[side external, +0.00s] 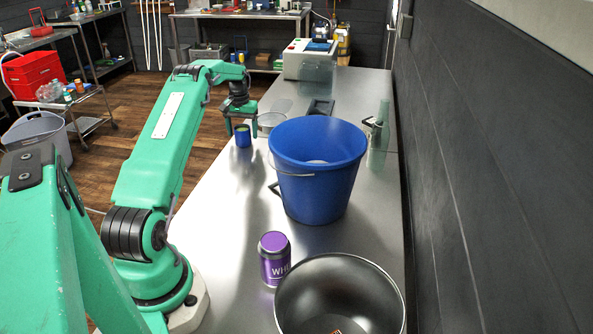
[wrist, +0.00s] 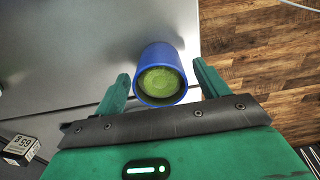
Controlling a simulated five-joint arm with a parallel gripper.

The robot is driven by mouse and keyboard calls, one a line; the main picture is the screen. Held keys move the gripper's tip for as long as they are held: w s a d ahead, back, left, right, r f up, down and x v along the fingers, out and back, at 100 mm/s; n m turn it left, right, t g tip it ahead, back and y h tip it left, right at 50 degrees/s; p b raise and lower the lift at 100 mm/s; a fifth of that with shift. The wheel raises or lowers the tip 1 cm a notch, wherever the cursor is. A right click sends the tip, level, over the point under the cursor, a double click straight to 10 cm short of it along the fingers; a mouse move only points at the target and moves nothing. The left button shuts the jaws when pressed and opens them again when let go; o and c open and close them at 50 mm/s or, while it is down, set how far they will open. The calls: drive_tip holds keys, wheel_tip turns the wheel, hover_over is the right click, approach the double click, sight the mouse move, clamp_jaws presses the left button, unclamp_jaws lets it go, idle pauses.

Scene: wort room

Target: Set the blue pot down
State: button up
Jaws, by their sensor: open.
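The small blue pot (side external: 243,136) is near the left edge of the steel table in the side view, and appears to stand upright on it. In the wrist view the pot (wrist: 144,60) shows its round opening with yellow-green inside. My gripper (side external: 241,127) is open around the pot. In the wrist view my gripper's fingers (wrist: 160,80) lie on either side of the pot, with a visible gap at each side.
A large blue bucket (side external: 312,185), a purple-lidded jar (side external: 274,262) and a dark bowl (side external: 300,300) stand nearer the camera. A clear dish (side external: 270,120) is right of my gripper. The table edge and wooden floor (wrist: 255,50) are close by.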

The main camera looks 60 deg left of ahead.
wheel_tip(320, 180, up, 10)
idle(0.5)
idle(0.3)
drive_tip(key=w+d+r+m+t, duration=0.15)
drive_tip(key=w+d+r, duration=0.25)
drive_tip(key=d+r, duration=0.95)
drive_tip(key=s+d+r+m+t+y, duration=0.1)
drive_tip(key=s+d+r, duration=0.1)
drive_tip(key=d, duration=0.6)
drive_tip(key=s+d+r+m, duration=0.1)
drive_tip(key=d+r+m, duration=0.1)
drive_tip(key=d, duration=0.6)
drive_tip(key=s+d+m+t, duration=0.1)
drive_tip(key=s+d+m, duration=0.1)
drive_tip(key=s+d, duration=0.8)
drive_tip(key=s+d+f+m+t, duration=0.1)
drive_tip(key=s+d+f, duration=0.1)
drive_tip(key=s+d, duration=0.2)
drive_tip(key=s+d+f+m+t+h, duration=0.1)
drive_tip(key=s+d+f, duration=0.2)
drive_tip(key=s+d, duration=0.2)
drive_tip(key=shift+s+d+f, duration=0.3)
drive_tip(key=shift+d, duration=0.15)
